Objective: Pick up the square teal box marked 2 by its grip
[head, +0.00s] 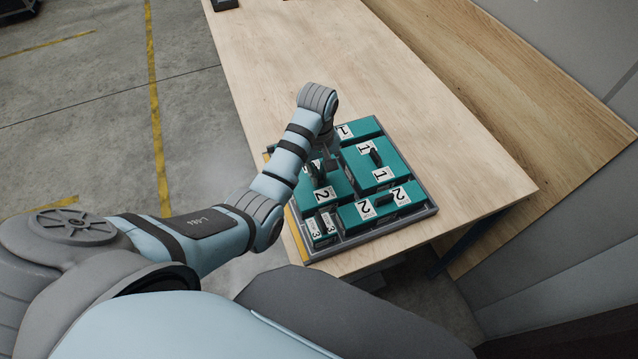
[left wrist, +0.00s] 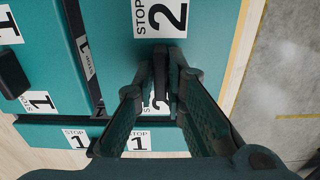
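The square teal box marked 2 (head: 325,193) sits at the left side of the grey tray, partly hidden by my left arm. In the left wrist view the teal box (left wrist: 208,50) fills the upper middle, with white STOP 2 labels. Its black upright grip (left wrist: 160,68) stands between the fingertips of my left gripper (left wrist: 161,80). The fingers are close together on both sides of the grip and appear closed on it. In the head view my left gripper (head: 321,163) points down over the box. My right gripper is out of view.
The grey tray (head: 385,228) also holds teal boxes marked 1 (head: 390,160), a long one marked 2 (head: 352,216) and a small one marked 3 (head: 316,236), packed closely. Several have upright black grips. The wooden table (head: 270,60) is clear behind the tray.

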